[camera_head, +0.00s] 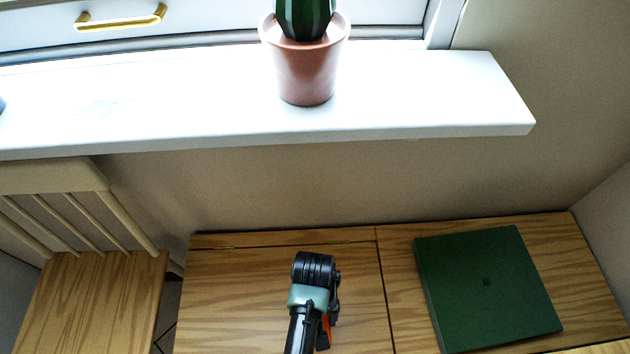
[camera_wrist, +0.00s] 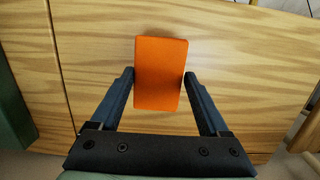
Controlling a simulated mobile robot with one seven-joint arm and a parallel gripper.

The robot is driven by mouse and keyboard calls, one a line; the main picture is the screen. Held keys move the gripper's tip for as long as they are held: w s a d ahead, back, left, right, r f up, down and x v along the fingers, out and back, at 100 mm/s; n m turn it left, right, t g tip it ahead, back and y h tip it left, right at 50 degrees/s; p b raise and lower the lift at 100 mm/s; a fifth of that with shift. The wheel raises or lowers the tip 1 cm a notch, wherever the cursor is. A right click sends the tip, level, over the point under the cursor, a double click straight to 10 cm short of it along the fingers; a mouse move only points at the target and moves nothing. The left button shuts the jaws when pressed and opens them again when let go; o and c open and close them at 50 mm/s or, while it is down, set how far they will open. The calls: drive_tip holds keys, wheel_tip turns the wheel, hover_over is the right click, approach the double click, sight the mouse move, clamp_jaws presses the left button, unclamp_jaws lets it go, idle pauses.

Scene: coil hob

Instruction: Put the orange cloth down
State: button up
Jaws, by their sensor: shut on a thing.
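The orange cloth (camera_wrist: 160,88) is a flat, block-like orange piece in the middle of the wrist view. My gripper (camera_wrist: 159,76) is shut on it, with one finger at each side edge. In the head view only a small orange part of the cloth (camera_head: 326,328) shows beside my arm. My arm hides the rest of it. The cloth is over the wooden table (camera_head: 235,300). I cannot tell whether its underside touches the wood.
A dark green square box or board (camera_head: 488,285) lies on the table's right part. A wooden chair (camera_head: 95,295) stands at the left. A white windowsill (camera_head: 420,95) with a potted cactus (camera_head: 306,70) runs above. The wood left of my arm is clear.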

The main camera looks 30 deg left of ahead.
wheel_tip(320, 180, down, 4)
drive_tip(key=shift+r+b, duration=0.15)
drive_tip(key=shift+b, duration=0.6)
drive_tip(key=o, duration=1.1)
drive_tip(key=shift+c, duration=0.2)
drive_tip(key=r+p, duration=0.1)
drive_tip(key=r, duration=0.3)
drive_tip(key=w+r+p, duration=0.1)
drive_tip(key=r+p, duration=0.1)
drive_tip(key=r, duration=0.2)
drive_tip(key=a+r+p, duration=0.1)
drive_tip(key=r, duration=0.3)
drive_tip(key=shift+w, duration=0.25)
